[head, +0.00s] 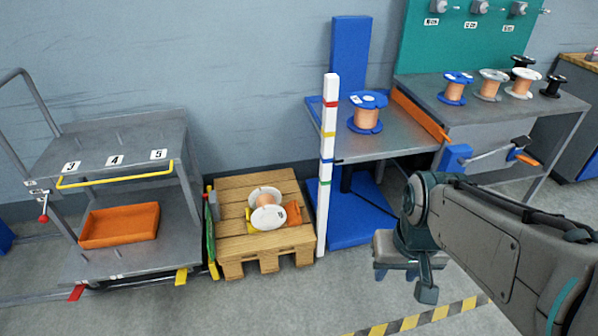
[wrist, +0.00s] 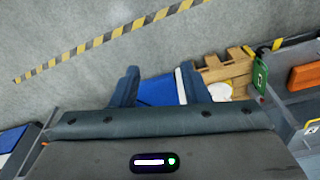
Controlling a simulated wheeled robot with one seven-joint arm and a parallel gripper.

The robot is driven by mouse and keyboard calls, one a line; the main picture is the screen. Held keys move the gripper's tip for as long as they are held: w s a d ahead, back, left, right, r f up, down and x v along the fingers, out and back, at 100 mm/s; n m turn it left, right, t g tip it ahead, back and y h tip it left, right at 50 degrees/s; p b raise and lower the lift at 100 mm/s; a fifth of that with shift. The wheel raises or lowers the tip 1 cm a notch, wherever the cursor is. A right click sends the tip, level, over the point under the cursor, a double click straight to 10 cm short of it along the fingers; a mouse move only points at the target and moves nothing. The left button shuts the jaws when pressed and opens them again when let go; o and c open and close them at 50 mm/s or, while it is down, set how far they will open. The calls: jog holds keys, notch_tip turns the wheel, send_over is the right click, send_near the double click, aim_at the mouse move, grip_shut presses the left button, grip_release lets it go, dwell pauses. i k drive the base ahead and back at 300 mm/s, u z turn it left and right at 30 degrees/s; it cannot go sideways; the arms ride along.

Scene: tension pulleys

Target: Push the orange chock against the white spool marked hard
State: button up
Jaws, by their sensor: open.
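The white spool (head: 268,217), with copper-coloured winding, rests on a wooden pallet (head: 254,188) left of centre in the head view; no marking on it is readable. The orange chock (head: 293,214) is on the pallet at the spool's right side; I cannot tell if they touch. A yellow chock (head: 250,214) is at the spool's left, partly hidden. My gripper (head: 397,275) is open and empty, right of the pallet and apart from the chock.
A striped white post (head: 327,165) and a blue lift base (head: 360,215) stand between pallet and gripper. A lift table (head: 388,147) carries a blue spool (head: 367,112). A grey cart (head: 115,190) with an orange bin (head: 119,225) stands left. Front floor is clear.

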aim_at(293, 209)
jog(key=u, duration=0.45)
jog(key=k, duration=0.5)
jog(key=z, duration=0.35)
jog(key=i, duration=2)
jog(key=u, duration=1.15)
jog(key=i, duration=0.25)
jog(key=u, duration=0.35)
